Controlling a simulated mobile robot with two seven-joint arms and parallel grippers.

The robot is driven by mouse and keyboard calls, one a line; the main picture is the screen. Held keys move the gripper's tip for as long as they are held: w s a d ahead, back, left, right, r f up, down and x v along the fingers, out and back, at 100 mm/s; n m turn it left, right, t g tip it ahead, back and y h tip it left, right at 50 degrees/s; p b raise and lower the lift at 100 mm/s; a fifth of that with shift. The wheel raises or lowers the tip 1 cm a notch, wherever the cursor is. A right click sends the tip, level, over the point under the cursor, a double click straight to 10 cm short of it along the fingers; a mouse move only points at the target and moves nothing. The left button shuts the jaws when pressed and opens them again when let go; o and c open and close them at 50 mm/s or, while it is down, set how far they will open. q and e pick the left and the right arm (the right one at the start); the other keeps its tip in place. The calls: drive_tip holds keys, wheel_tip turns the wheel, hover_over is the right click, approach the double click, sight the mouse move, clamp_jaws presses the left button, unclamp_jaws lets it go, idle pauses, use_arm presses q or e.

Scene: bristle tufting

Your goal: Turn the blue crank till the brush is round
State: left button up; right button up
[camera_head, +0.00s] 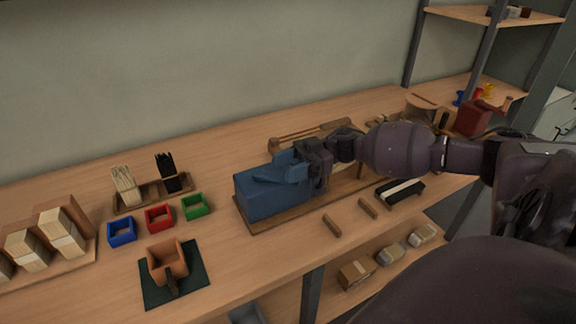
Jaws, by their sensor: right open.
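A blue box-shaped machine (262,197) stands on a wooden base board (250,226) in the middle of the bench. A raised blue part (283,168) slants over its top. I cannot tell a separate blue crank; my right gripper covers the machine's right end. My right gripper (312,165) is open, close against that end, its fingers partly hidden by their own dark body. I cannot tell whether it touches anything there. No brush can be made out at the machine. My left gripper is not in view.
Left of the machine are blue (121,231), red (159,217) and green (195,207) trays, a bristle holder (153,193), wooden blocks (61,231) and a brown box (167,262) on a dark mat. Two small wooden bars (332,226) lie in front. A red machine (474,118) stands far right.

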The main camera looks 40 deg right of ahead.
drive_tip(key=v, duration=1)
drive_tip(key=shift+d+b, duration=0.3)
drive_tip(key=shift+d, duration=0.1)
drive_tip(key=shift+s, duration=0.1)
